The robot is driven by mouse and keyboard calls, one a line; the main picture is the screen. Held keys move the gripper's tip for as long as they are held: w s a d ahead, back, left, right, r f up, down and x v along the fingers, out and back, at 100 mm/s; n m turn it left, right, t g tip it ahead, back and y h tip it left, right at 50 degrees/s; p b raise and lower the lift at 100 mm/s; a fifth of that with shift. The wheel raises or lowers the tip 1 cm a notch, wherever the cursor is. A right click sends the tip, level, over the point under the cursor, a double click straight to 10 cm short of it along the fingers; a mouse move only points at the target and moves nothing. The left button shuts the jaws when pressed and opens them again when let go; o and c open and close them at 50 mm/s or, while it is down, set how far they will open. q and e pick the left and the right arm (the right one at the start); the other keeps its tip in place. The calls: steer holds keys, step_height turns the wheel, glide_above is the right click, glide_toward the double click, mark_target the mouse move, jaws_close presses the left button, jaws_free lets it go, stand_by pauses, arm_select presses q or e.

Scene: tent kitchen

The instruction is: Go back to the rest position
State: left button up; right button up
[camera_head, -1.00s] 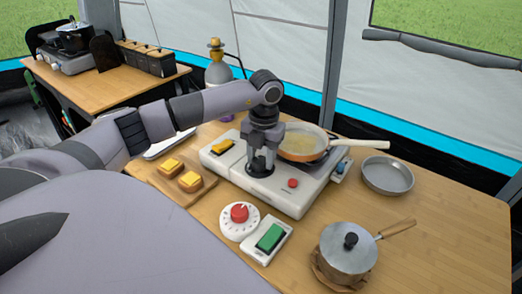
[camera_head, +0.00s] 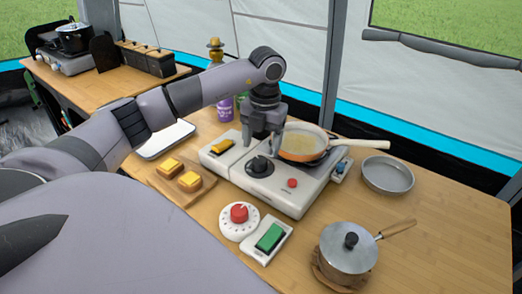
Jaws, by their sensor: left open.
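My left arm reaches in from the left over the table. My left gripper (camera_head: 260,142) is open and empty, pointing down above the white portable stove (camera_head: 315,190). A frying pan (camera_head: 303,143) with an orange outside and a pale handle sits on the stove, with something yellowish inside. My right gripper is not in view.
A lidded pot (camera_head: 347,250), an empty grey dish (camera_head: 388,175), a red-dial timer (camera_head: 239,218), a green-switch box (camera_head: 268,238) and a board (camera_head: 169,192) with two cheese-topped bread pieces stand around the stove. A purple cup (camera_head: 224,109) stands behind. The table's right front is clear.

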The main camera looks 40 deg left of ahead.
arm_select(q)
steer(key=shift+r, duration=1.3)
steer(key=shift+f, duration=0.1)
